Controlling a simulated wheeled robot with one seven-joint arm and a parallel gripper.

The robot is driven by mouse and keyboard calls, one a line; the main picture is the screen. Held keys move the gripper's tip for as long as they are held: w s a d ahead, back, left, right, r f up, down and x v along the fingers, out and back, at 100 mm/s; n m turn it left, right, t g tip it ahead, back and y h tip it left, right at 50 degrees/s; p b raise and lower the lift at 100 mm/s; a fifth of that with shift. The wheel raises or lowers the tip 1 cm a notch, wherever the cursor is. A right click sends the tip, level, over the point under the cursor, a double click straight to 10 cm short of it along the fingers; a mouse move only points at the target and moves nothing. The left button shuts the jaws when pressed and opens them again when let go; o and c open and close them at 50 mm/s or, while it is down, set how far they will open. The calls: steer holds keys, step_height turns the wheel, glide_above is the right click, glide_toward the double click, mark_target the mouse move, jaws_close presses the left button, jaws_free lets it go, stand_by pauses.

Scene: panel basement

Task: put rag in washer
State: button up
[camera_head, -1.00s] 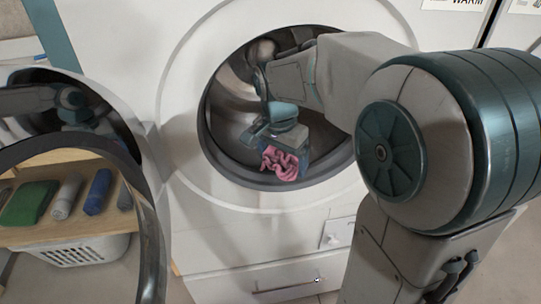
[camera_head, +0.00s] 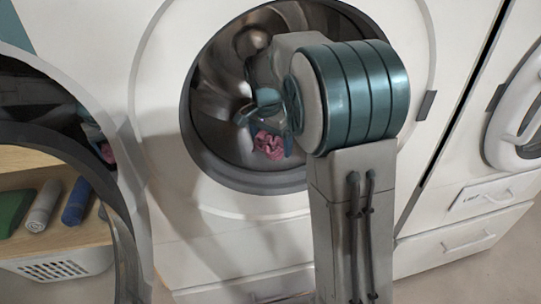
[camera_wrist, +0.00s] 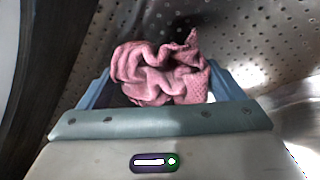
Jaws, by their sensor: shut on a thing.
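The washer (camera_head: 160,120) is a white front loader with its round door (camera_head: 122,215) swung open to the left. Its steel drum (camera_head: 215,95) shows inside the dark rim. The pink rag (camera_head: 269,145) is bunched between the fingers of my gripper (camera_head: 272,125), inside the round opening. In the wrist view the crumpled rag (camera_wrist: 160,75) sits between the two blue fingers of my gripper (camera_wrist: 165,90), with the perforated drum wall (camera_wrist: 250,40) behind it. My arm hides the right part of the opening.
At left, a wooden shelf (camera_head: 50,225) holds a green folded cloth (camera_head: 12,210), a grey roll (camera_head: 43,205) and a blue roll (camera_head: 76,201). A white basket (camera_head: 62,265) is below it. Another white machine (camera_head: 470,130) stands close on the right.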

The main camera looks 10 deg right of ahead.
mark_target(269, 140)
steer(key=shift+w+f, duration=0.3)
steer(key=shift+f, duration=0.1)
steer(key=shift+f+b, duration=1)
steer(key=shift+f, duration=0.7)
steer(key=shift+f, duration=0.1)
steer(key=shift+f, duration=0.15)
steer(key=o, duration=0.7)
steer(key=shift+o, duration=0.2)
steer(key=shift+s+a+r+p, duration=0.1)
steer(key=shift+r+p, duration=0.45)
steer(key=shift+r, duration=0.75)
steer(key=shift+s+a+r+p, duration=0.15)
steer(key=shift+r+p, duration=0.35)
steer(key=shift+r, duration=0.85)
steer(key=shift+s+a+r+p, duration=0.1)
steer(key=shift+r+p, duration=0.45)
steer(key=shift+r, duration=0.75)
